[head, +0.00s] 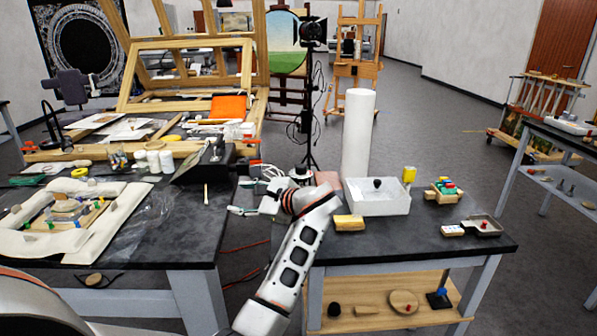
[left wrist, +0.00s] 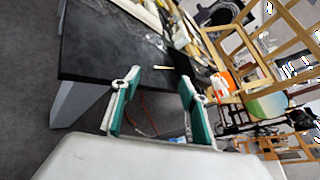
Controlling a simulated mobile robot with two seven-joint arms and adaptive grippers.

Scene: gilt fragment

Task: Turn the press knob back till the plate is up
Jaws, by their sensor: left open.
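My left gripper (head: 236,197) is in the gap between the two dark tables in the head view, beside the left table's right edge. Its teal fingers stand apart with nothing between them, as the left wrist view (left wrist: 160,82) also shows. I cannot clearly make out the press, its knob or its plate. A small wooden assembly (head: 68,208) with coloured fittings lies within a pale padded frame on the left table; whether it is the press I cannot tell. The gripper is well to its right and apart from it. My right gripper is not in view.
The left table (head: 190,225) carries tools, jars (head: 153,161) and a black sloped box (head: 205,163).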

